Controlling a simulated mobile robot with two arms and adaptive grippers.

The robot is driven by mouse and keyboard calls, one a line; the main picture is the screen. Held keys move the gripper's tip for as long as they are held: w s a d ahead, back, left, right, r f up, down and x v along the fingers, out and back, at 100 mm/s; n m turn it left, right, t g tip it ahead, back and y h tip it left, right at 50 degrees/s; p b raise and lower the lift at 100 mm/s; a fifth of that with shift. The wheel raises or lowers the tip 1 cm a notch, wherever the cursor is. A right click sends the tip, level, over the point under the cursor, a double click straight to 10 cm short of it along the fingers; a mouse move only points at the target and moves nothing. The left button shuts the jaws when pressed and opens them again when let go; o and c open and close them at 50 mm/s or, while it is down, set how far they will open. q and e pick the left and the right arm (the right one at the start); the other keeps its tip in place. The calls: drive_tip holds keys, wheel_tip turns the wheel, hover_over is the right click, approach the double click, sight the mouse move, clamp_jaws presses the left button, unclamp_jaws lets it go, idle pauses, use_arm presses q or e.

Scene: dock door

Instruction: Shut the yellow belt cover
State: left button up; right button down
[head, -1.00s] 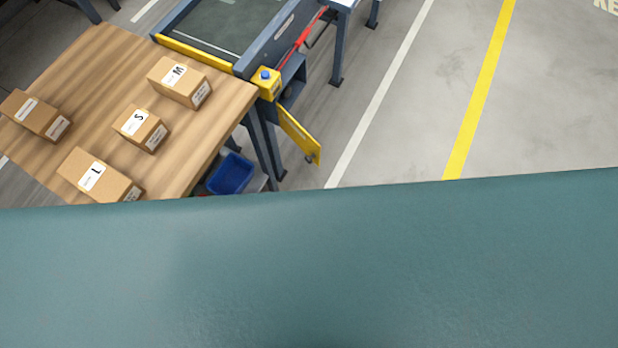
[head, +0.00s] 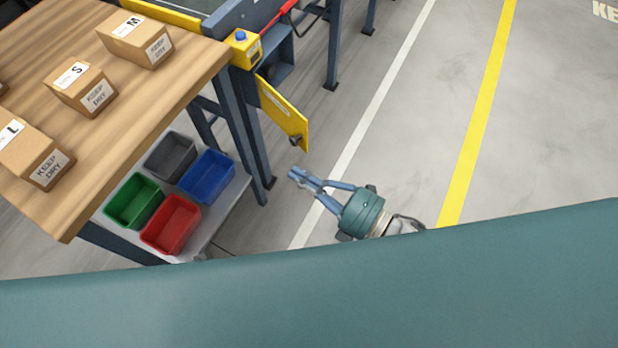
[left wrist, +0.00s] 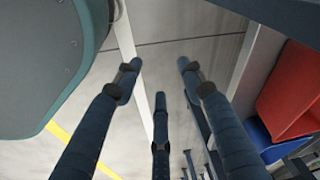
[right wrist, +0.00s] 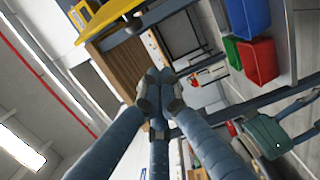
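The yellow belt cover (head: 283,113) hangs swung out from the conveyor's side, standing open beside its frame, with a dark knob near its lower end. In the right wrist view the yellow cover (right wrist: 98,20) shows at the top left, with the knob at its edge. My right gripper (head: 296,174) is just below the cover's lower end in the head view, apart from it. Its fingertips are together in the right wrist view (right wrist: 158,80), with nothing seen between them. My left gripper (left wrist: 160,80) has its fingers spread and empty over the floor; it is not visible in the head view.
A wooden table (head: 165,95) with several cartons stands at the left. Below it a shelf (head: 225,215) holds grey, green, blue and red bins. A yellow button box (head: 243,48) sits on the conveyor's corner. The floor right of the cover is clear.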

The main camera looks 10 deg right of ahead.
drive_tip(key=w+a, duration=0.1)
drive_tip(key=w, duration=0.5)
idle(0.3)
drive_tip(key=shift+w+d, duration=0.1)
